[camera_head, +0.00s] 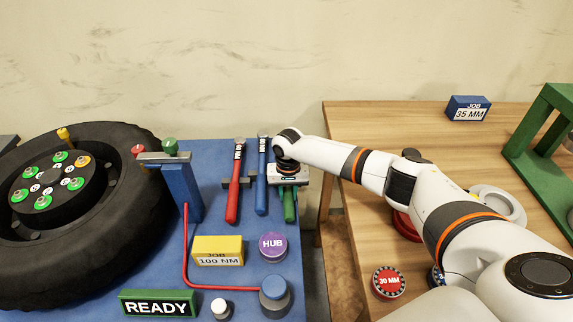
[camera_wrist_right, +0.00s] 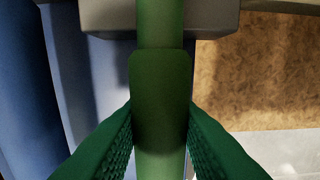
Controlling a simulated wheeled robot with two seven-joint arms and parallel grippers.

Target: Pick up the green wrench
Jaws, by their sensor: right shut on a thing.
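The green wrench (camera_head: 289,205) is at the right edge of the blue bench top, right of a red wrench (camera_head: 234,190) and a blue wrench (camera_head: 262,178). My right gripper (camera_head: 288,186) is over it and hides its upper part. In the right wrist view, the green wrench's handle (camera_wrist_right: 160,90) runs up the middle, and the two green fingers of my right gripper (camera_wrist_right: 160,140) are shut on it from both sides. I cannot tell whether the wrench is clear of the bench. My left gripper is not in view.
A large wheel (camera_head: 130,220) lies at the left of the blue bench. A blue stand (camera_head: 182,188), a yellow job block (camera_head: 218,251) and a purple HUB disc (camera_head: 273,246) are left of and below the wrenches. A gap separates the wooden table (camera_head: 375,118) at right.

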